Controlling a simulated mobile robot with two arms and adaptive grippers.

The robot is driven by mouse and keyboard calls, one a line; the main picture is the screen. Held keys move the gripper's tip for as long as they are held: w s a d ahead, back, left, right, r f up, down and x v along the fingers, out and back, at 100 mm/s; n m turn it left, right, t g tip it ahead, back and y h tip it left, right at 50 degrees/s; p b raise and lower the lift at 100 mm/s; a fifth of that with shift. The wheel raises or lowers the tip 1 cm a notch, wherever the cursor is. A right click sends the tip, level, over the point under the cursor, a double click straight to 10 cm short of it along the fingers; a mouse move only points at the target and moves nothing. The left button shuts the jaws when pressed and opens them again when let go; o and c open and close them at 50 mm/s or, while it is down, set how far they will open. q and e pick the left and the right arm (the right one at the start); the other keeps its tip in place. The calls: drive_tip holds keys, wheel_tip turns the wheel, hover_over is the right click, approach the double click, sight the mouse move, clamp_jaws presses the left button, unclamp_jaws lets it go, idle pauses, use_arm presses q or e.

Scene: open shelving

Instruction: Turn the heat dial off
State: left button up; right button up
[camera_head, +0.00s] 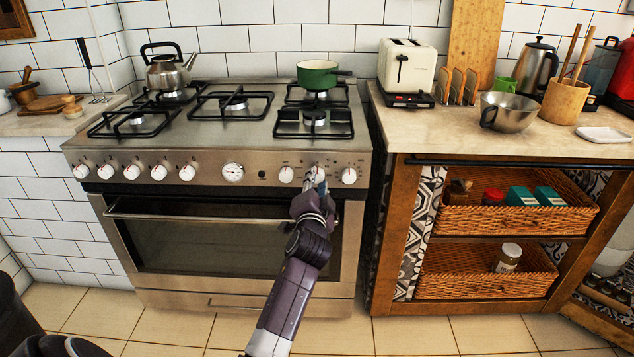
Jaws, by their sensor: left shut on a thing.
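The stove's steel front panel carries a row of white dials. My left gripper (317,182) is at the right-hand group of dials, shut on the middle dial (318,172) of three. The fingers hide part of that dial, and its pointer angle is not clear. One dial (286,174) is just to the left of the gripper and another (349,176) just to the right, both apart from it. A round gauge (233,172) sits further left on the panel. My right gripper is not in view.
A steel kettle (169,72) and a green pot (317,75) stand on the burners. The oven door handle (190,217) runs below the dials. A wooden counter with wicker baskets (518,220) stands to the right. The tiled floor in front is clear.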

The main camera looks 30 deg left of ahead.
use_arm(q)
drive_tip(key=o, duration=1.2)
drive_tip(key=shift+c, duration=0.2)
drive_tip(key=shift+s, duration=0.1)
drive_tip(key=v, duration=1.1)
drive_tip(key=shift+s+d, duration=0.25)
drive_tip(key=shift+s, duration=0.1)
